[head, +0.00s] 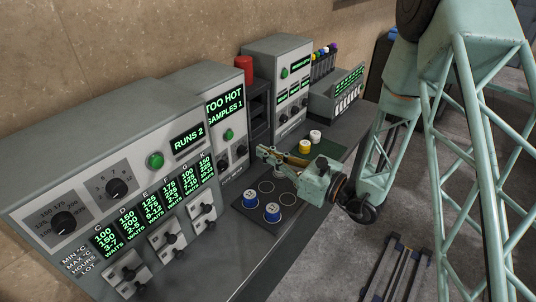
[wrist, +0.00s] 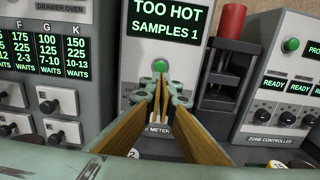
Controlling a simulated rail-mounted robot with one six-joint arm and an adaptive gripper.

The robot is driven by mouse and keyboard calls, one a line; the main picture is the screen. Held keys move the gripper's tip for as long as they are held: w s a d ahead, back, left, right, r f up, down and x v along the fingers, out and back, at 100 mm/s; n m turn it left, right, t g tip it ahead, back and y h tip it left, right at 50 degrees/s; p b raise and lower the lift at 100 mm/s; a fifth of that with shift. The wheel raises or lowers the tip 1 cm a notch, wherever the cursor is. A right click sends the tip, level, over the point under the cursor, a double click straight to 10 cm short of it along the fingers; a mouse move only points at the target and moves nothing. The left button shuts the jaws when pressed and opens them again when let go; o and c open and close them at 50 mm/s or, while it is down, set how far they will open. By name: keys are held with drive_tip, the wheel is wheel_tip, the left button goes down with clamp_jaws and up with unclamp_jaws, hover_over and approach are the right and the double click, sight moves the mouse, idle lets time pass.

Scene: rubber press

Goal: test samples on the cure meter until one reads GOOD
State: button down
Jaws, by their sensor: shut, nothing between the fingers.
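The cure meter (head: 222,112) stands against the wall, and its screen reads TOO HOT, SAMPLES 1. Its green button (wrist: 160,65) shows in the wrist view just beyond my fingertips; I cannot tell whether they touch it. My gripper (head: 262,153) is shut and empty, pointing at the meter's front. Two blue-sided samples with white tops, one at the left (head: 250,199) and one nearer (head: 272,212), stand on a dark mat (head: 262,230) with ring marks.
The drawer oven (head: 100,160) at left shows RUNS 2 and a lot table marked WAITS. A dark press-like device with a red top (head: 243,65) stands right of the meter, beside the zone controller (head: 278,75). A rack of coloured items (head: 323,60) is at the back.

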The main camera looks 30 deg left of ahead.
drive_tip(key=shift+w+a+p, duration=0.1)
drive_tip(key=shift+w+a, duration=0.05)
drive_tip(key=shift+a, duration=1.7)
drive_tip(key=shift+w+a+p, duration=0.1)
drive_tip(key=shift+w+a, duration=0.05)
drive_tip(key=shift+a, duration=1.7)
drive_tip(key=shift+w+a+p, duration=0.1)
drive_tip(key=shift+w+a, duration=0.05)
drive_tip(key=shift+a, duration=1.7)
drive_tip(key=shift+a, duration=0.15)
drive_tip(key=shift+w+a+b, duration=0.1)
drive_tip(key=shift+a+b, duration=0.45)
drive_tip(key=shift+a, duration=0.2)
drive_tip(key=shift+d, duration=0.15)
drive_tip(key=b, duration=0.2)
approach(231, 136)
drive_tip(key=d, duration=0.5)
drive_tip(key=shift+s+d, duration=0.2)
drive_tip(key=shift+r, duration=0.1)
